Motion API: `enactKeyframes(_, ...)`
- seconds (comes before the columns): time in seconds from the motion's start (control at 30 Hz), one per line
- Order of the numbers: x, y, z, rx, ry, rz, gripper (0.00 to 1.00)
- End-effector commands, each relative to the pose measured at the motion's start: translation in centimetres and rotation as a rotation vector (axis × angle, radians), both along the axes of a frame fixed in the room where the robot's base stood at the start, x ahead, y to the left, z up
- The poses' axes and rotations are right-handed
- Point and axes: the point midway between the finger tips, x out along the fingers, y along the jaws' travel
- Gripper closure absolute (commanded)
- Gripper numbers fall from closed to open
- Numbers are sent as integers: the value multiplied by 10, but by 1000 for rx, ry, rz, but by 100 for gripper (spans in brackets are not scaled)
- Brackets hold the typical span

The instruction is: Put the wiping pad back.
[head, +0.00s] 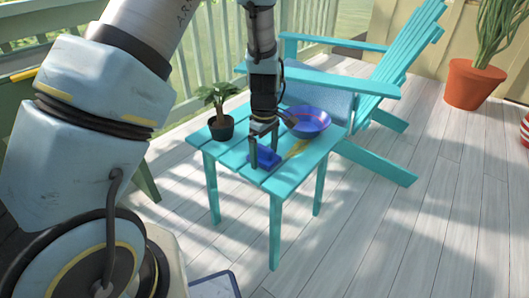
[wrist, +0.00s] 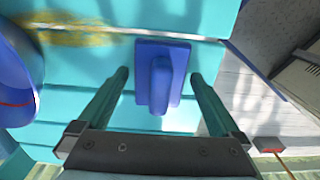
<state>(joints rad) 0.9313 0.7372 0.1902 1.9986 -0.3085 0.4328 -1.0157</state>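The wiping pad (head: 264,159) is a blue flat block with a raised handle, lying on the turquoise slatted table (head: 279,184). In the wrist view the pad (wrist: 160,78) shows from above, with its handle running up and down the picture. My gripper (head: 264,146) is over the pad, pointing down. In the wrist view the fingers of my gripper (wrist: 160,75) are spread wide, one on either side of the handle, with visible gaps. Nothing is held. Whether the fingertips are level with the handle is hard to tell.
A yellow smear (head: 297,148) lies on the table beside the pad. A blue bowl (head: 308,122) and a small potted plant (head: 221,128) stand on the table. A turquoise chair (head: 383,75) is behind it. The wooden deck at the right is mostly clear.

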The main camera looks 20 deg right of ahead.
Motion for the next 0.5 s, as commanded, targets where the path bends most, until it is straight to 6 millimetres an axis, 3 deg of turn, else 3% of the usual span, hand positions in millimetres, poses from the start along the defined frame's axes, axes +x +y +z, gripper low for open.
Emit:
enactKeyframes(0.27,0,0,4,-1,0,-1,0)
enactKeyframes(0.5,0,-1,43,-2,-2,-2,0)
